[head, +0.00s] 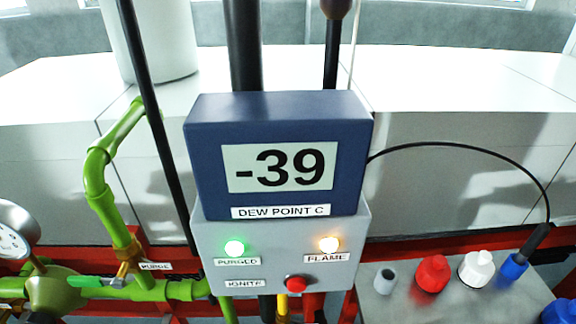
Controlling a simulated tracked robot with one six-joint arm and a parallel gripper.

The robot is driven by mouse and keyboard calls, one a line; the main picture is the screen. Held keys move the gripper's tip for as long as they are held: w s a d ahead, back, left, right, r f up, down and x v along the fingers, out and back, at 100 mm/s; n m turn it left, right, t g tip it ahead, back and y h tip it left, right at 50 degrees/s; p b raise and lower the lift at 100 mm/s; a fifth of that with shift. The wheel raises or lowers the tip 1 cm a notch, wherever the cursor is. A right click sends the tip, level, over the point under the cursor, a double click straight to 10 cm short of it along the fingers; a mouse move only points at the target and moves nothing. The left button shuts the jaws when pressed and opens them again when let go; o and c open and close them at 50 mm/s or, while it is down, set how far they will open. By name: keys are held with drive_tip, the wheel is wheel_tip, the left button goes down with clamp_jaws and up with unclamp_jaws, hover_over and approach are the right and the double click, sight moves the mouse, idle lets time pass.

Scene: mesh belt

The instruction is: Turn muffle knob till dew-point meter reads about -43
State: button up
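The dew-point meter (278,115) is a blue box in the middle of the head view, labelled DEW POINT C. Its display (278,168) reads -39. It sits on a grey control box (210,232) with a lit green PURGED lamp (235,248), a lit amber FLAME lamp (329,244) and a red button (296,283) near the word IGNITE. No knob labelled muffle can be made out. My gripper is not in view.
Green pipes (98,180) run down the left, with a PURGE label (155,266) and a round gauge (12,235). At right, a grey plate (400,306) carries red (433,273), white (477,268) and blue (513,267) capped pieces. A black cable (470,147) arcs from the meter.

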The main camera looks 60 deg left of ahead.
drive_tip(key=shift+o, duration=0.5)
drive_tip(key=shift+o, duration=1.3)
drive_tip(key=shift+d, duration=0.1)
